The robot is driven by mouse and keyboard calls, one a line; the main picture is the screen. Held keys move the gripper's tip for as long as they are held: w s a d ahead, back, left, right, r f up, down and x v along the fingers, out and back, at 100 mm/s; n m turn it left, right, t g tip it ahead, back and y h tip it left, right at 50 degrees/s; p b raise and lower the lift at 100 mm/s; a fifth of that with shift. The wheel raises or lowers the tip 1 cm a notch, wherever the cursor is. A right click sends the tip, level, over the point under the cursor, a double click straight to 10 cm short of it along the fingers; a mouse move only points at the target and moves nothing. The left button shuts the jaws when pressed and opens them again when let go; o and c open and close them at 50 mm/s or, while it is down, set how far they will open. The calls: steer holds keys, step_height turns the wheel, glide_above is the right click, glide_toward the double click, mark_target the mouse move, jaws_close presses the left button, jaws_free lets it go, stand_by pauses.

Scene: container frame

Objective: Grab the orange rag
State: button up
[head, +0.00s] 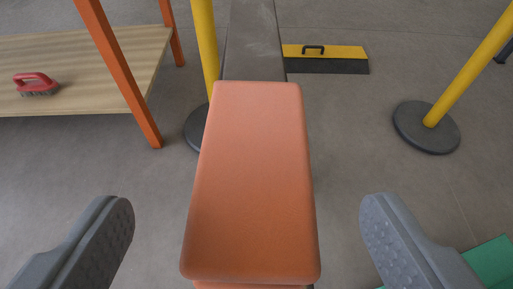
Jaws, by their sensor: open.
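The orange rag (252,180) is a folded, block-like orange piece in the middle of the head view. It lies lengthwise along a dark grey beam or ledge (253,40) that runs away from me. My gripper (248,235) is open, with one grey padded finger on each side of the rag's near end. Clear gaps show between both fingers and the rag. The rag's underside and its near bottom edge are mostly hidden.
At the left, a wooden shelf (90,60) with orange posts holds a red brush (37,84). Yellow posts on round dark bases stand behind the rag and at the right (427,126). A yellow and black block (325,58) lies behind. A green item (490,262) is at the lower right.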

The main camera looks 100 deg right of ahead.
mark_target(258, 180)
steer(key=x, duration=0.1)
steer(key=b+x, duration=0.1)
steer(key=x, duration=0.3)
steer(key=shift+s+a+b, duration=0.1)
steer(key=shift+s+b, duration=0.2)
steer(key=c, duration=1.1)
